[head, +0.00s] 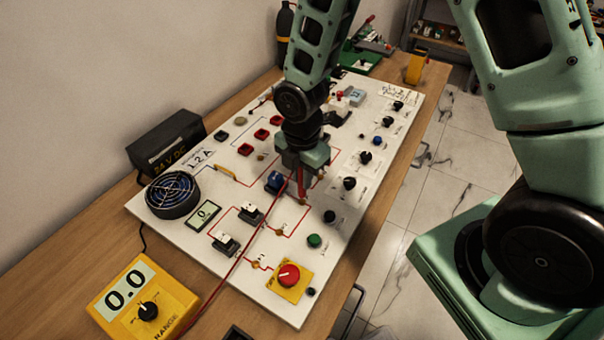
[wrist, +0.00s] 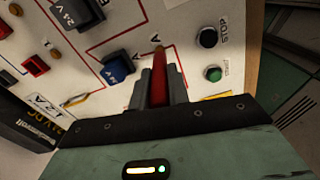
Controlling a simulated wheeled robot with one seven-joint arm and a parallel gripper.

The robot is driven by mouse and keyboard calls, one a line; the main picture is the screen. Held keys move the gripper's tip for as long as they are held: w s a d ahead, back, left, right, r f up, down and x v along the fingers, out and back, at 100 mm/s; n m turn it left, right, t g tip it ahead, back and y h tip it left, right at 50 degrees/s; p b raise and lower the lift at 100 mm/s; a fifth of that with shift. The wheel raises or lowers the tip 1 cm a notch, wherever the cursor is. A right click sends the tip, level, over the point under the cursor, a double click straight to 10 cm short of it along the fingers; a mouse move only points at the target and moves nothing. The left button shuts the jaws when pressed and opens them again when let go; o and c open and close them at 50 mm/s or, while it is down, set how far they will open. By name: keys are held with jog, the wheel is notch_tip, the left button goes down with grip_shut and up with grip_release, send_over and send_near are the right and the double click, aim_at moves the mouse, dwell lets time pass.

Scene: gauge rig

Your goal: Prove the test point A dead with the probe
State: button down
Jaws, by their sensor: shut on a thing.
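My gripper (head: 301,163) is shut on the red probe (head: 300,184), tip pointing down over the white panel (head: 335,245). In the wrist view the probe (wrist: 160,85) stands between the fingers, its tip beside a printed letter A. A brass test point (head: 304,202) shows right at the tip in the head view; I cannot tell whether they touch. A red lead runs from the probe to the yellow meter (head: 145,298), which reads 0.0.
Near the probe are a blue switch (head: 275,181), black knobs (head: 349,183) and a green button (head: 314,240). A red stop button (head: 289,274) is at the front. A round fan (head: 172,194) and black supply box (head: 165,143) stand left.

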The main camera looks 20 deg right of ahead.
dwell(0.4)
notch_tip(320, 180, up, 8)
jog(key=p, duration=0.7)
jog(key=shift+r, duration=0.1)
